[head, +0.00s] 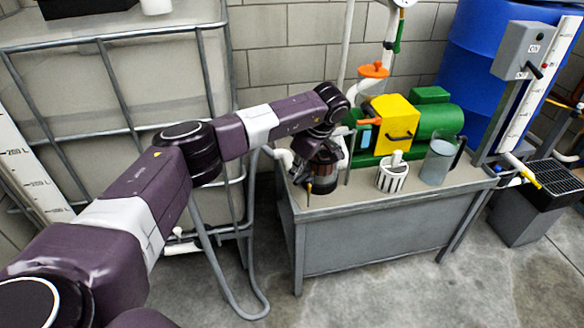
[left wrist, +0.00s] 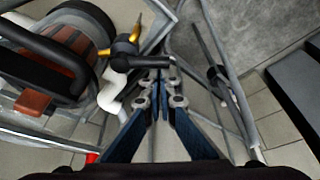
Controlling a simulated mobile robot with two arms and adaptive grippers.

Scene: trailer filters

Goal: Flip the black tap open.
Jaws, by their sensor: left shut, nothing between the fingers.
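The black tap (left wrist: 140,63) shows in the left wrist view as a short dark bar beside a brass fitting (left wrist: 122,48). The fitting is on a round black and copper-brown vessel (left wrist: 70,45) at upper left. My left gripper (left wrist: 161,82) is shut and empty, its blue-grey fingers together. The fingertips are just below the bar's right part; I cannot tell whether they touch it. In the head view my left arm reaches over the bench's left end, and my left gripper (head: 318,153) is above the vessel (head: 322,180). I cannot make out the tap there. My right gripper is out of view.
The grey bench (head: 380,240) also holds a white slotted basket (head: 393,178), a clear jug (head: 437,163) and a yellow and green machine (head: 393,125). A caged tank (head: 160,90) stands left of the bench. The floor in front is clear.

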